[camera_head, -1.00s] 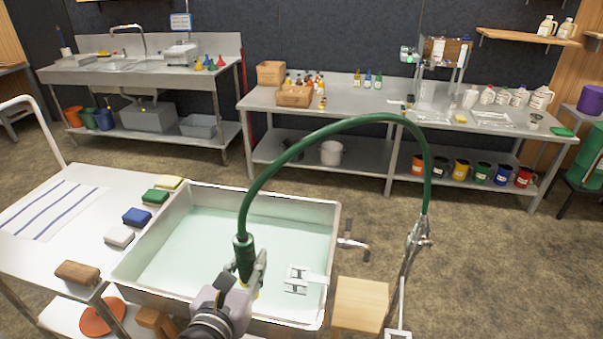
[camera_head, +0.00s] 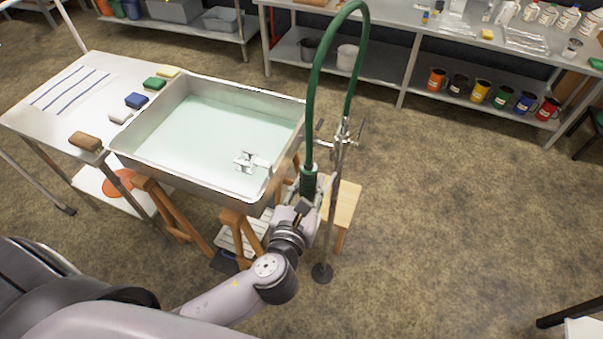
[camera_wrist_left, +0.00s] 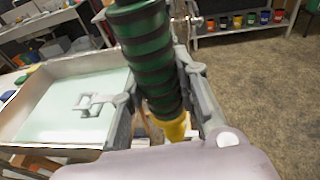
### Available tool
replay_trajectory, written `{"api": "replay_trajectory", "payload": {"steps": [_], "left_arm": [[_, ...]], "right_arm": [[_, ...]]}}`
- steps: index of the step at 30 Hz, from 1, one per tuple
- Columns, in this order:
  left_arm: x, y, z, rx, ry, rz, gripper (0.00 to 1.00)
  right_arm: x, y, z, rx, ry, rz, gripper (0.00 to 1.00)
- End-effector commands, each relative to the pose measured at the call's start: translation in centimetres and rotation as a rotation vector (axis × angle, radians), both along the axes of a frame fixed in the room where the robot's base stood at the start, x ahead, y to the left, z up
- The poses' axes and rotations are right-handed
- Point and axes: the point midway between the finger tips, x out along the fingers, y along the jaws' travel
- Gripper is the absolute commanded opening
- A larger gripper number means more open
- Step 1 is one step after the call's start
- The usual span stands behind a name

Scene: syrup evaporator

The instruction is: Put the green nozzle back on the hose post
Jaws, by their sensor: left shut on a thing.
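The green nozzle (camera_head: 308,184) hangs at the end of the arched green hose (camera_head: 318,75). In the left wrist view the nozzle (camera_wrist_left: 150,60) is ribbed green and black with a yellow tip (camera_wrist_left: 174,128). My left gripper (camera_head: 307,192) is shut around the nozzle, beside the right end of the basin. The metal hose post (camera_head: 331,215) stands on a round foot just right of the nozzle. The hose meets the post's upper fittings (camera_head: 345,132). Whether the nozzle touches the post is hard to tell. My right gripper is out of view.
A water-filled basin (camera_head: 150,160) on wooden legs stands left of the post. A wooden stool (camera_head: 345,200) stands right behind the post. A side table (camera_head: 100,75) with sponges and a brush is at left. Open floor lies to the right.

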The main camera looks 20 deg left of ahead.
Motion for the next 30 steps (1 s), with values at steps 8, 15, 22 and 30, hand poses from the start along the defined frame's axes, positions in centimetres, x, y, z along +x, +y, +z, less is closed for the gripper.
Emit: {"api": "replay_trajectory", "payload": {"steps": [8,15,22,30], "left_arm": [[0.0,-0.3,-0.6,0.001,-0.004,0.0,0.0],[0.0,-0.3,-1.8,0.002,-0.004,0.0,0.0],[0.0,-0.3,-2.6,0.001,-0.004,0.0,0.0],[0.0,-0.2,-3.2,0.003,-0.003,-0.001,0.0]], "right_arm": [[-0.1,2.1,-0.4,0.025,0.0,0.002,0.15],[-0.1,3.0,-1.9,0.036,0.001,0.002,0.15],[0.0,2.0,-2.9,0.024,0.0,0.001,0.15],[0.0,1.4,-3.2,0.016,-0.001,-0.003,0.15]]}}
